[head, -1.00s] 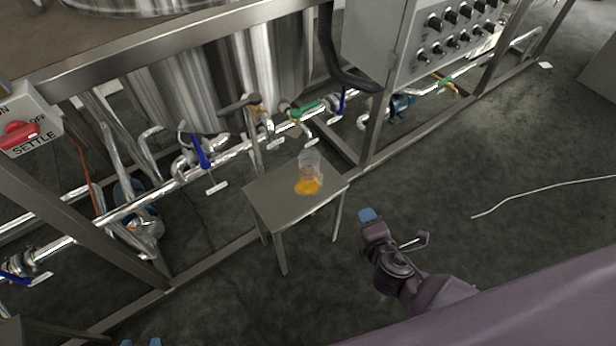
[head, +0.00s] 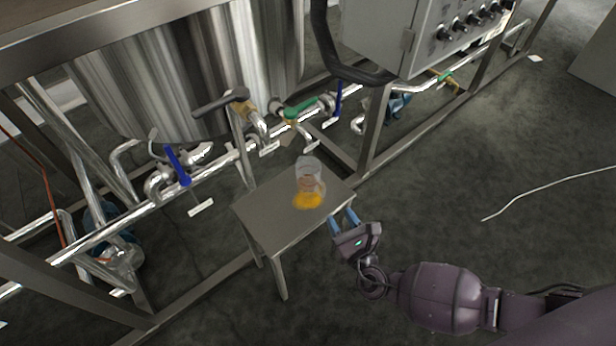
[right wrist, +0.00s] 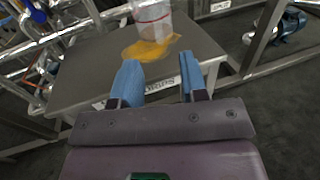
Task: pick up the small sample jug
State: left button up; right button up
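The small sample jug (head: 309,172) is a clear vessel standing upright on a small grey metal table (head: 262,212). A yellow-orange patch (head: 308,201) lies at its near side on the tabletop. In the right wrist view the jug (right wrist: 152,18) shows at the top, cut off by the frame edge, with a red line around it. My right gripper (head: 343,218) is at the table's right edge, its blue fingers apart and empty, pointing toward the jug. The right wrist view shows the same open fingers (right wrist: 160,80) short of the jug. My left gripper is out of view.
A large steel tank (head: 190,70) with pipes and blue-handled valves (head: 178,165) stands behind the table. A green-handled valve (head: 302,108) is close behind the jug. A grey control box (head: 385,35) hangs at the upper right. The floor right of the table is mostly clear.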

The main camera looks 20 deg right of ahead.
aim_at(313, 181)
jog(key=shift+w+a+r+b, duration=0.15)
jog(key=shift+w+b, duration=0.1)
jog(key=shift+w, duration=1.15)
jog(key=shift+w+a+f+b, duration=0.1)
jog(key=shift+w+b, duration=0.1)
jog(key=shift+w, duration=1.15)
jog(key=shift+w+a+r+b, duration=0.15)
jog(key=shift+w+b, duration=0.1)
jog(key=shift+w, duration=1.15)
jog(key=shift+c, duration=0.2)
grip_shut()
